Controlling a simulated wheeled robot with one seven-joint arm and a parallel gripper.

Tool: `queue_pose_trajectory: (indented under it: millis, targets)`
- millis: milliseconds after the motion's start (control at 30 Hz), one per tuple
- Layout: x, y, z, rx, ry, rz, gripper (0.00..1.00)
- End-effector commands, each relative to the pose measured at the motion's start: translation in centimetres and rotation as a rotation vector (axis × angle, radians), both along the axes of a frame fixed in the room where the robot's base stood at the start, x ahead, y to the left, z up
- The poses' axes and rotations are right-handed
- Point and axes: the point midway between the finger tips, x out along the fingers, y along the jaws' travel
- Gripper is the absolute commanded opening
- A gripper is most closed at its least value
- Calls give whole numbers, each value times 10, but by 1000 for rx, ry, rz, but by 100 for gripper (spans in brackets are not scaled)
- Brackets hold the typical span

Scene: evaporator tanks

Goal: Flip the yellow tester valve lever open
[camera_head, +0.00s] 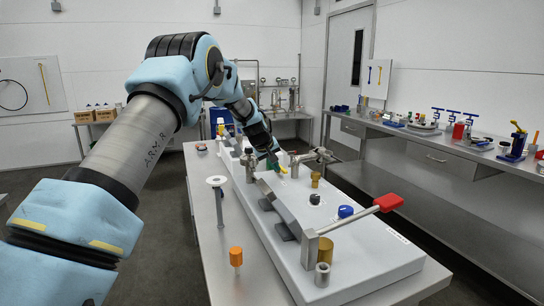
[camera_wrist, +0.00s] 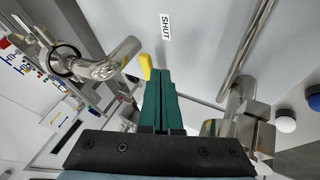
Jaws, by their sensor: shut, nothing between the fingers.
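The yellow tester valve lever (camera_wrist: 146,66) shows in the wrist view as a short yellow tip just left of my fingertips. In the head view a small bit of yellow (camera_head: 284,170) shows beside the fingers. My gripper (camera_wrist: 157,76) has dark green fingers pressed together, with nothing between them. In the head view my gripper (camera_head: 277,163) is low over the far part of the white panel. I cannot tell whether the fingers touch the lever. A label reading SHUT (camera_wrist: 165,32) is on the panel beyond the lever. The valve body is mostly hidden.
A metal pipe elbow (camera_wrist: 115,62) is left of my fingers, and a metal fitting (camera_wrist: 243,110) is to the right. On the white panel (camera_head: 385,262) are a red-handled lever (camera_head: 388,202), a blue knob (camera_head: 345,211) and a black knob (camera_head: 314,198). A side bench (camera_head: 430,155) stands right.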

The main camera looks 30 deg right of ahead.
Motion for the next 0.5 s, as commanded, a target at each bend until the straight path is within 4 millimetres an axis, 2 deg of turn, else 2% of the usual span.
queue_pose_trajectory:
  millis: [200,500]
  targets:
    - [4,-7,-11,0,0,0,0]
    - [5,-8,-12,0,0,0,0]
